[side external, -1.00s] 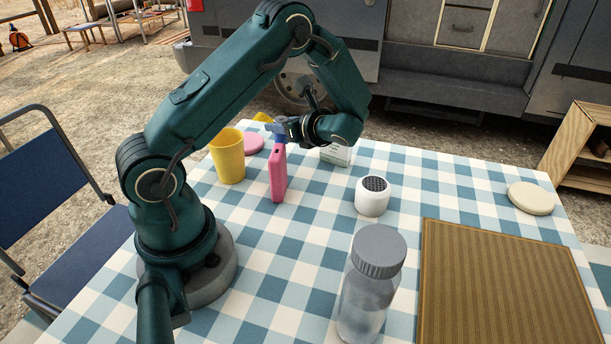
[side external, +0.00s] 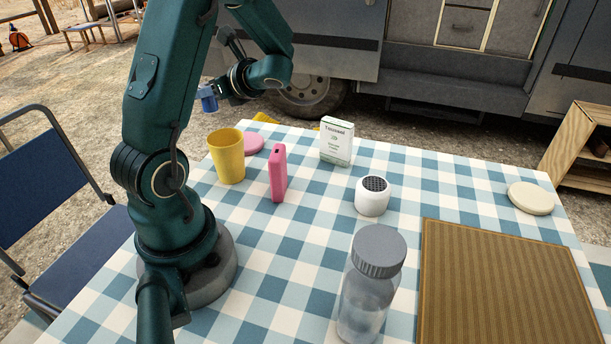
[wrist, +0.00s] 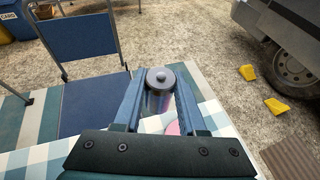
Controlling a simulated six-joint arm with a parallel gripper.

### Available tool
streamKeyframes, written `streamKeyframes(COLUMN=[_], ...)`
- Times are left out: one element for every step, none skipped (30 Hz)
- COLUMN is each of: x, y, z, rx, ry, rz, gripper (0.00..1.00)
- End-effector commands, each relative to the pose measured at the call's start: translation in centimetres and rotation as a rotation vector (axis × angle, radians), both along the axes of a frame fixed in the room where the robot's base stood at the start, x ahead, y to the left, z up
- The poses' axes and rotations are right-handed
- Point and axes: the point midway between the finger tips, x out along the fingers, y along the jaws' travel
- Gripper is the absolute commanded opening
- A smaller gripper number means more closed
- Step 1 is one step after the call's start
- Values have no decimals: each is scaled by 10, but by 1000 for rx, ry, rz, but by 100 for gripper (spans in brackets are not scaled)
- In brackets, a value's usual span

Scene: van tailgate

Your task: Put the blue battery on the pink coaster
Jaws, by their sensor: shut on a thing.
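My gripper (side external: 208,99) is raised above the far left of the table, over the yellow cup in the side view. In the wrist view, its two blue fingers are shut on the battery (wrist: 159,98), which has a grey metal top with a small knob and a dark bluish side. In the side view the battery is hard to tell from the blue fingers. In the wrist view only a sliver of the coaster (wrist: 173,129) shows below the battery.
The yellow cup (side external: 228,158) and an upright pink slab (side external: 277,174) stand close to the coaster. A white box (side external: 336,142), a white round speaker (side external: 372,196), a lidded jar (side external: 369,290), a cream disc (side external: 530,198) and a brown ribbed mat (side external: 500,290) are farther right.

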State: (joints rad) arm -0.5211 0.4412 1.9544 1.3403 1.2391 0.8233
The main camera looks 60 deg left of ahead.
Motion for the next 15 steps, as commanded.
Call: streamKeyframes(x=[-16,-23,-31,-36,-41,-44,-46,-47,-46,-44,-40,-34,-30,-24,-17], y=[5,6,8,9,10,11,12,12,13,13,13,13,13,12,13], z=[3,4,6,7,8,9,9,9,8,6,4,0,-3,-7,-11], rx=[3,4,7,8,10,12,13,14,14,14,14,13,13,13,13], ry=[-4,-5,-7,-9,-11,-14,-16,-16,-18,-17,-16,-16,-16,-14,-14], rz=[43,62,84,100,112,126,134,140,144,145,145,144,144,143,142], gripper=[0,0,0,0,0,0,0,0,0,0,0,0,0,0,0])
